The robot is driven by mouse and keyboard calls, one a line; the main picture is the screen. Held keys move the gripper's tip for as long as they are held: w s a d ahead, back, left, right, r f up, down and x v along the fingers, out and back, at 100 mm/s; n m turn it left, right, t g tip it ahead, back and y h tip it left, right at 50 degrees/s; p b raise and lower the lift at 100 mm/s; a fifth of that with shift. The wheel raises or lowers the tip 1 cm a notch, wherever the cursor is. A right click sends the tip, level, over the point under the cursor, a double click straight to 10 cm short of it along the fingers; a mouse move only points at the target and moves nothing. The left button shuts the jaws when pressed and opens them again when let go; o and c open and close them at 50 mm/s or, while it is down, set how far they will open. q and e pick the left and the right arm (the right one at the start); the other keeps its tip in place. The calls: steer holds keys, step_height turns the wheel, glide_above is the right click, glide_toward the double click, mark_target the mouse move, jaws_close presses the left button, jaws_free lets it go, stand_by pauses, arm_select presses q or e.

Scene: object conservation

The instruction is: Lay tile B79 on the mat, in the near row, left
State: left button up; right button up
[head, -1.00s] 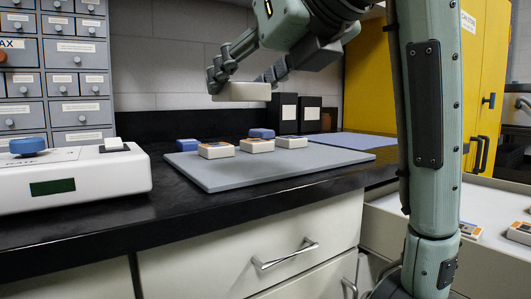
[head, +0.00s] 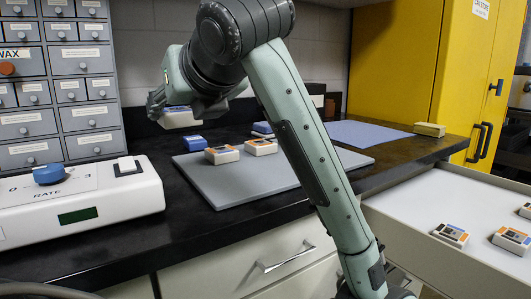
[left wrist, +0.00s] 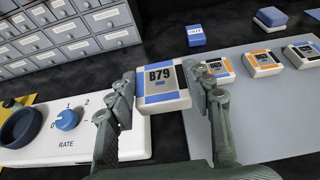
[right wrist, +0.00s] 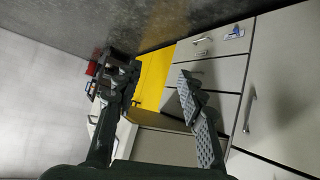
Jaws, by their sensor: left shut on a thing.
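Tile B79 (left wrist: 162,84) is white with a blue-banded label, in the left wrist view. My left gripper (left wrist: 160,98) is shut on it, one finger on each side. In the head view the held tile (head: 180,118) is in the air around the left end of the grey mat (head: 235,187), partly hidden by my left gripper (head: 182,102). My right gripper (right wrist: 155,85) is open and empty in the right wrist view, away from the mat.
The white RATE device (head: 85,200) with a blue knob stands left of the mat. A blue block (head: 191,141) is on the black bench behind the mat. A blue mat (head: 370,134) lies further right. An open drawer (head: 420,210) holds several tiles. The mat's front is clear.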

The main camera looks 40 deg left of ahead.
arm_select(q)
steer(key=b, duration=0.1)
glide_above(246, 176)
step_height(246, 176, down, 7)
steer(key=shift+s+r, duration=0.1)
steer(key=shift+r, duration=0.1)
steer(key=shift+d+f, duration=0.1)
steer(key=shift+f, duration=0.1)
step_height(246, 176, down, 3)
steer(key=shift+f+b, duration=0.2)
steer(key=shift+b, duration=0.25)
steer(key=shift+f, duration=0.2)
arm_select(e)
steer(key=w+a+r+t+y, duration=0.2)
steer(key=w+a+r+t, duration=0.1)
steer(key=a+r, duration=0.3)
step_height(246, 176, up, 2)
steer(key=shift+w+a+r+n+t+y, duration=0.1)
steer(key=shift+w+a+n+t+y, duration=0.2)
steer(key=shift+t, duration=0.5)
steer(key=shift+s+r, duration=0.1)
steer(key=shift+r, duration=0.05)
arm_select(q)
steer(key=shift+f, duration=0.1)
steer(key=o, duration=1.3)
arm_select(e)
steer(key=shift+a+r+t+y, duration=0.25)
steer(key=shift+r+t+y, duration=0.15)
steer(key=shift+r, duration=0.1)
